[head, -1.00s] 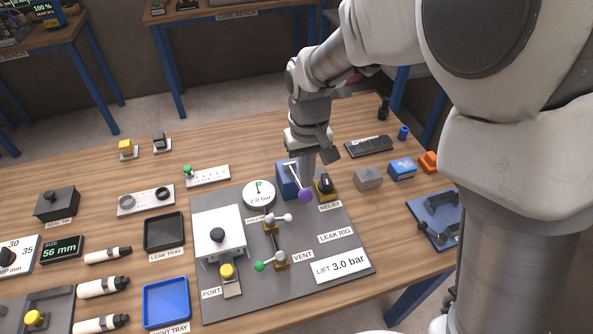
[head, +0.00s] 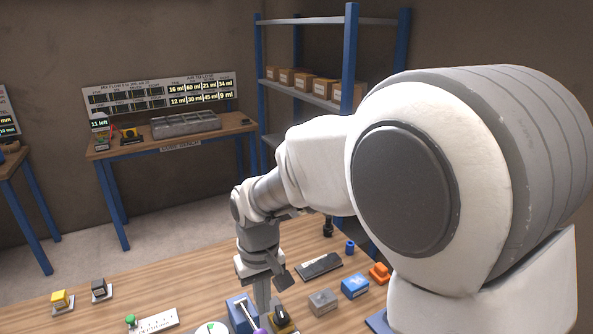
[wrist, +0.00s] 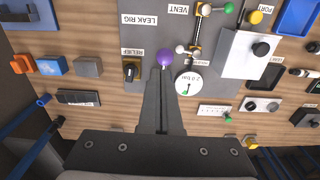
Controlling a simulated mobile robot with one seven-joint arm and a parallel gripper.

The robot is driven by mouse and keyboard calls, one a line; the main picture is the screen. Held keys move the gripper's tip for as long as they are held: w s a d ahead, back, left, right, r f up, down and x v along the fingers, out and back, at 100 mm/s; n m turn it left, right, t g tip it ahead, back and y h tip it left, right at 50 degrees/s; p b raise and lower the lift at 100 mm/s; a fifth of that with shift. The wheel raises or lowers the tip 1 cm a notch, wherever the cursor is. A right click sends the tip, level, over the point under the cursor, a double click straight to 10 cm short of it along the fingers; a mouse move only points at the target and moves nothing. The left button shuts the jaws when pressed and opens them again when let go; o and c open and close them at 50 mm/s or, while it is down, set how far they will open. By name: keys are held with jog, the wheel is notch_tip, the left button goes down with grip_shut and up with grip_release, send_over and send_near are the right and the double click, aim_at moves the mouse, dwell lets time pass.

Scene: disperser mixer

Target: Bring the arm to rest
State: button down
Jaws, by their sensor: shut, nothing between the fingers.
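My arm reaches out from the right over the workbench in the head view, bent downward at its wrist. My gripper (head: 263,305) points down at the leak rig, near the bottom edge of the picture. In the wrist view its fingers (wrist: 164,78) are together and hold nothing. A purple ball knob (wrist: 165,60) shows just beyond the fingertips; I cannot tell whether they touch it. In the head view the knob (head: 259,331) is cut by the lower edge. The black relief knob (wrist: 130,71) and the round gauge (wrist: 188,83) lie on either side of the fingers.
The leak rig plate (wrist: 140,20) carries several valves and a white box (wrist: 243,55). A grey block (head: 323,301), a blue block (head: 355,287) and an orange piece (head: 380,272) stand near my arm. A rear bench (head: 165,140) and shelf rack (head: 310,95) stand behind.

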jog(key=s+d+r+m+t, duration=0.3)
jog(key=s+d+r, duration=0.1)
jog(key=d+r, duration=0.8)
jog(key=s+d+r+m+t, duration=0.1)
jog(key=s+d+m+t, duration=0.1)
jog(key=s+d, duration=0.7)
jog(key=shift+s+d+r+m, duration=0.25)
jog(key=shift+s+d+m, duration=0.2)
jog(key=shift+d, duration=0.25)
jog(key=shift+w+a, duration=0.1)
